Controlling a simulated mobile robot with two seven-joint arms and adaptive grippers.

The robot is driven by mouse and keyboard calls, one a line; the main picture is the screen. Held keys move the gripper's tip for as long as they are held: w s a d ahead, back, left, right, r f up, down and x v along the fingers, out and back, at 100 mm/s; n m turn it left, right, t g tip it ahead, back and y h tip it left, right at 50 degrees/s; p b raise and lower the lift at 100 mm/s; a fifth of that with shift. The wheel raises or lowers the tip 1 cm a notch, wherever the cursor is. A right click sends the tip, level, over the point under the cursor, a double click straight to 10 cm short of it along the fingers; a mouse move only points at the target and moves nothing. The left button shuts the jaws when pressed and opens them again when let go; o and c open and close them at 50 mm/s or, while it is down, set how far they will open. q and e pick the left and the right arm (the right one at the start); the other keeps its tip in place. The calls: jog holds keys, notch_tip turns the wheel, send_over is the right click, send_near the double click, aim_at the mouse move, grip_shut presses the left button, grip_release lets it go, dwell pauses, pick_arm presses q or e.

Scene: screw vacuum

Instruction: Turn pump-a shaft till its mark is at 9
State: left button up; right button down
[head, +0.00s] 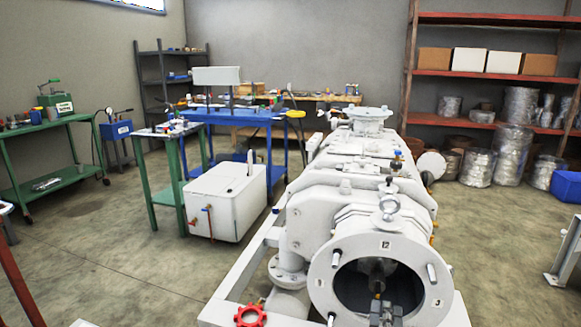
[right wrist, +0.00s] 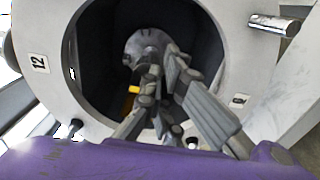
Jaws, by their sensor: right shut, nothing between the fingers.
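Pump-a (head: 350,215) is the large pale machine, with a round end flange (head: 335,255) facing me. The flange has a dark central opening and dial plates; 12 is at the top and 3 at the right. In the right wrist view the 12 plate (right wrist: 39,64) is at the left. The grey shaft end (right wrist: 146,45) sits deep in the opening. A small yellow piece (right wrist: 134,89) shows below it, partly behind a finger; I cannot tell if it is the mark. My right gripper (head: 378,290) is shut and empty at the opening, its fingers (right wrist: 160,78) in front of the shaft. My left gripper is out of view.
Metal pegs (right wrist: 274,24) stick out from the flange around the opening. A red handwheel (head: 250,316) is at its lower left. A white box (head: 225,200) and a green table (head: 165,135) stand left of the pump.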

jog(key=v, duration=0.6)
jog(key=shift+d+f+b, duration=0.15)
jog(key=shift+d+b, duration=0.2)
jog(key=shift+b, duration=0.1)
